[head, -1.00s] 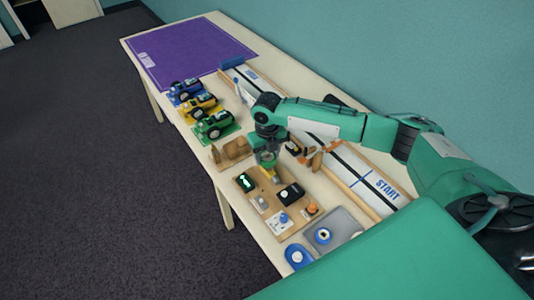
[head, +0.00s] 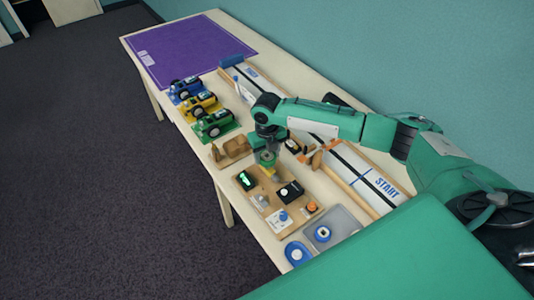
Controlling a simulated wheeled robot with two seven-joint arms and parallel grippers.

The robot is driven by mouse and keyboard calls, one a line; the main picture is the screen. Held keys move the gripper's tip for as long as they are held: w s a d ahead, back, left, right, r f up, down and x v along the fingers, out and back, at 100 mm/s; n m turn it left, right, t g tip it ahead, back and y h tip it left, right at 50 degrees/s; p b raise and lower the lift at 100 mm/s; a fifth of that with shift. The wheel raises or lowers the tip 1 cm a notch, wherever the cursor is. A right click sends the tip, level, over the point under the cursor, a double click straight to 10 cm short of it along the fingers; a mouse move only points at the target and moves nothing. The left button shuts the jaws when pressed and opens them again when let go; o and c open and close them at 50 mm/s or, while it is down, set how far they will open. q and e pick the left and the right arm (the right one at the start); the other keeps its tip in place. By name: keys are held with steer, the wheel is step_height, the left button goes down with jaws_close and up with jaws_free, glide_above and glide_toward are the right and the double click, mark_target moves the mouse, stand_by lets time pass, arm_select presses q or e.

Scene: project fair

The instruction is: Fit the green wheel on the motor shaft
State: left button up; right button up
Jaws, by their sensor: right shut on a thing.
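My right gripper (head: 267,163) is shut on a small green thing, which looks like the green wheel, though the jaws hide most of it. It points down over the far end of a wooden board (head: 272,213). A small yellow part (head: 269,172) shows just under the jaws, perhaps the motor. The shaft is too small and covered to make out, so I cannot tell whether wheel and shaft touch. My left gripper is not in view.
Blue, yellow and green (head: 216,123) model cars stand along the table's left edge. A wooden holder (head: 232,151) sits beyond the board. A grey tray (head: 346,225) and a blue dish (head: 297,254) lie nearer. The START track (head: 366,180) runs along the right. A purple mat (head: 195,45) covers the far end.

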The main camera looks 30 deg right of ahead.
steer(key=shift+f, duration=1.15)
stand_by(0.5)
stand_by(1.0)
steer(key=o, duration=1.4)
steer(key=shift+o, duration=0.2)
